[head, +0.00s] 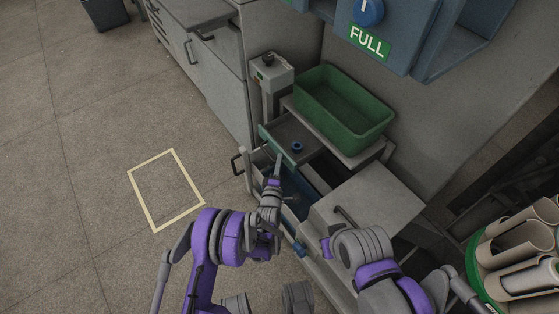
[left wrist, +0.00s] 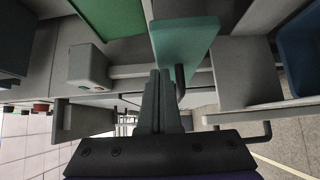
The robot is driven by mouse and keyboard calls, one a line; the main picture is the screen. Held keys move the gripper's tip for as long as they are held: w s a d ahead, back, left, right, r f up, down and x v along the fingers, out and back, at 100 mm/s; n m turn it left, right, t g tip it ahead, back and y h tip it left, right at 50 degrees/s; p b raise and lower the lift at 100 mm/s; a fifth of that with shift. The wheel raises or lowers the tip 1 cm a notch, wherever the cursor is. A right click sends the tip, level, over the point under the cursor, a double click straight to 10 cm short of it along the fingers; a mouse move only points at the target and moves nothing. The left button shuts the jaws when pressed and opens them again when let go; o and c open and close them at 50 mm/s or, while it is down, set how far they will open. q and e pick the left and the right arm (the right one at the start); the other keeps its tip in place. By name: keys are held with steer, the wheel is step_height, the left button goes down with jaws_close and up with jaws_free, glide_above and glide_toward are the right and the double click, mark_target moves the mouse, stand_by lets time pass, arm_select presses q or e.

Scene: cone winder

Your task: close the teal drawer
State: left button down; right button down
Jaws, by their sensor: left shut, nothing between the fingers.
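The teal drawer (head: 270,146) stands open, pulled out to the left below the green bin, with its grey inside showing. A small dark blue round thing (head: 297,147) is in it. My left gripper (head: 276,160) is just in front of the teal front. In the left wrist view the teal front (left wrist: 186,42) is beyond the shut, empty fingers (left wrist: 158,78), with a dark handle (left wrist: 180,80) beside their tips. I cannot tell whether they touch. My right arm is at the lower right of the head view, but its fingers do not show.
A green bin (head: 340,115) stands on a shelf behind the drawer. A grey post with a control box (head: 270,72) rises beside it. A grey-topped cabinet (head: 375,195) is to the right. Cardboard tubes (head: 528,245) stand at lower right. The floor at left is clear around a yellow outline (head: 143,203).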

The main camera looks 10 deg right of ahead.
mark_target(304, 153)
arm_select(q)
steer(key=w+d, duration=0.1)
steer(key=d, duration=0.2)
steer(key=w+d, duration=0.2)
steer(key=d, duration=0.2)
steer(key=w+d, duration=0.1)
steer(key=d, duration=0.3)
steer(key=shift+w, duration=0.25)
